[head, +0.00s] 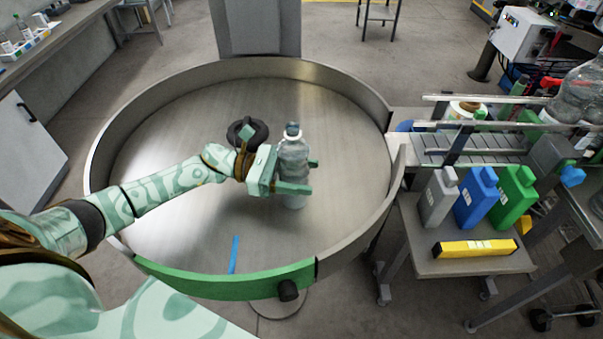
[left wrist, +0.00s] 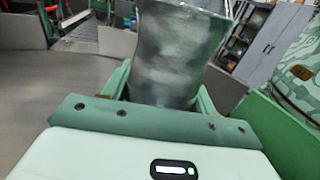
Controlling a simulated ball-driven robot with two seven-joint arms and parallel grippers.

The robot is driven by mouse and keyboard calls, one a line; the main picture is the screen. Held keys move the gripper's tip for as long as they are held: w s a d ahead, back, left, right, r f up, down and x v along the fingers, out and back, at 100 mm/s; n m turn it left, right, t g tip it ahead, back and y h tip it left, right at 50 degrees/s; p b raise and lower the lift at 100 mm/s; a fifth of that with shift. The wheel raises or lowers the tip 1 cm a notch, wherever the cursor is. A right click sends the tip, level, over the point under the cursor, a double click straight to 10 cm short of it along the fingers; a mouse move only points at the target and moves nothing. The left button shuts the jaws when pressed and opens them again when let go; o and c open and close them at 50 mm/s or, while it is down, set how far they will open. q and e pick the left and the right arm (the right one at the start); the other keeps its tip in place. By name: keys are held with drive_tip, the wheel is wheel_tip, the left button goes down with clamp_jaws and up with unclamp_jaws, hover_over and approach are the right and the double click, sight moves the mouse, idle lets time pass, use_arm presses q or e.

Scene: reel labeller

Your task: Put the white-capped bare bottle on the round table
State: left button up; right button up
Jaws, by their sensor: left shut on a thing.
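A clear, unlabelled bottle (head: 293,157) stands upright over the middle of the round table (head: 190,235). Its cap (head: 292,130) looks pale at the rim and darker on top. My left gripper (head: 301,176) reaches in from the left and is shut on the bottle's body. In the left wrist view the bottle (left wrist: 175,50) fills the space between the fingers, and its top and base are out of sight. Whether the base touches the table cannot be told. My right gripper is not in view.
A raised metal rim rings the table, with a green section (head: 225,283) at the front. A blue strip (head: 235,254) lies on the tabletop. A conveyor (head: 460,148) joins at the right. Grey, blue (head: 476,200) and green jugs stand on a side shelf. Much of the tabletop is clear.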

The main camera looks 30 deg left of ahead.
use_arm(q)
drive_tip(key=shift+a, duration=0.1)
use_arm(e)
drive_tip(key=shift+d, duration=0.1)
use_arm(q)
drive_tip(key=shift+f+b, duration=0.15)
drive_tip(key=shift+b, duration=0.2)
drive_tip(key=o, duration=1.4)
drive_tip(key=shift+c, duration=0.2)
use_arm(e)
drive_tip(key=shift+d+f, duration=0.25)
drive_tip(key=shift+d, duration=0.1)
use_arm(q)
drive_tip(key=shift+a+r+p, duration=0.1)
drive_tip(key=shift+r+p, duration=0.1)
drive_tip(key=shift+p, duration=0.15)
drive_tip(key=b+v, duration=0.2)
drive_tip(key=v, duration=0.3)
drive_tip(key=b+v, duration=0.2)
drive_tip(key=v, duration=0.3)
drive_tip(key=shift+s+a+f, duration=0.1)
drive_tip(key=shift+a+f, duration=0.1)
drive_tip(key=shift+a, duration=0.05)
drive_tip(key=shift+s+a+r+b, duration=0.2)
drive_tip(key=shift+a+b, duration=0.1)
drive_tip(key=shift+a, duration=0.25)
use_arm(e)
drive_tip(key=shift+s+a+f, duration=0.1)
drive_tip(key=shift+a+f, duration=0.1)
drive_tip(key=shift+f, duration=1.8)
